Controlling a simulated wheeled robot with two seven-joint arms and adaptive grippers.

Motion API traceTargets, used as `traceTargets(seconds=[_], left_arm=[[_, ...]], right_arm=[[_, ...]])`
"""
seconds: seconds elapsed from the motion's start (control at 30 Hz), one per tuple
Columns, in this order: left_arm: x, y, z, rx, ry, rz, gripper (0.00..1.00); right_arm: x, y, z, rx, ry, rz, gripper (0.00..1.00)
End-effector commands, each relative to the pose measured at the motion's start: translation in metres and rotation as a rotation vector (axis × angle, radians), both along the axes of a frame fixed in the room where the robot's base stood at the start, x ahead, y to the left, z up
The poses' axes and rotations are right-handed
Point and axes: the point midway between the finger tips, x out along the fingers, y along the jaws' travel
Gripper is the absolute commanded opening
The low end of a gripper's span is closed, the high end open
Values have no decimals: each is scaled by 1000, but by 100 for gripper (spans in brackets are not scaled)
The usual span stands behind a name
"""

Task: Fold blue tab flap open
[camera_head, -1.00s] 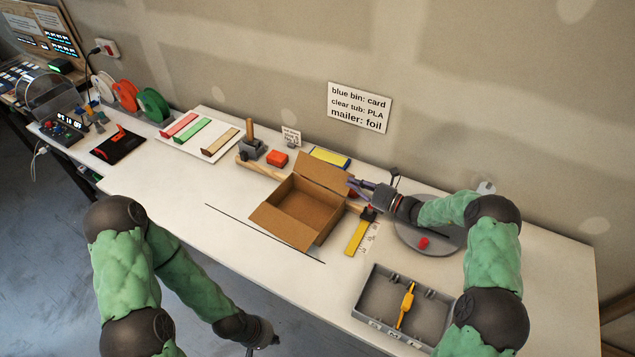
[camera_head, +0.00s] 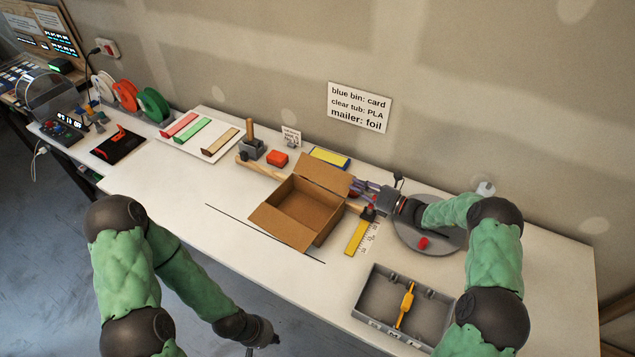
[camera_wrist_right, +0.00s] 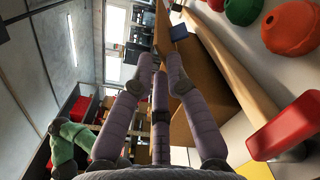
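An open brown cardboard box (camera_head: 308,208) stands on the workbench. Its back flap (camera_head: 325,173) is raised and its front-left flap (camera_head: 282,229) lies outward. In the right wrist view a small blue piece (camera_wrist_right: 179,31) shows at the far end of brown cardboard (camera_wrist_right: 205,75); I cannot tell how it is attached. No blue tab can be made out on the box in the head view. My left gripper (camera_head: 266,347) hangs low off the bench front, partly cut off.
A grey tray (camera_head: 362,318) with a yellow tool, a yellow ruler (camera_head: 355,238) and a round grey plate (camera_head: 405,237) lie right of the box. A wooden bar with a grey clamp (camera_head: 250,150) is behind it.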

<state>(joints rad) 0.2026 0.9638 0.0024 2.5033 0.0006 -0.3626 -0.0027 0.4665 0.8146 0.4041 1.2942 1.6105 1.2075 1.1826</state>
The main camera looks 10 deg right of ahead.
Motion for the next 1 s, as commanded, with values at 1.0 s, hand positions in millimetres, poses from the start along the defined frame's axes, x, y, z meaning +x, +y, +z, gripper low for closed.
traceTargets(seconds=[1.0], left_arm=[[0, 0, 4, 0, 0, 0, 0]], right_arm=[[-17, -21, 1, 0, -1, -1, 43]])
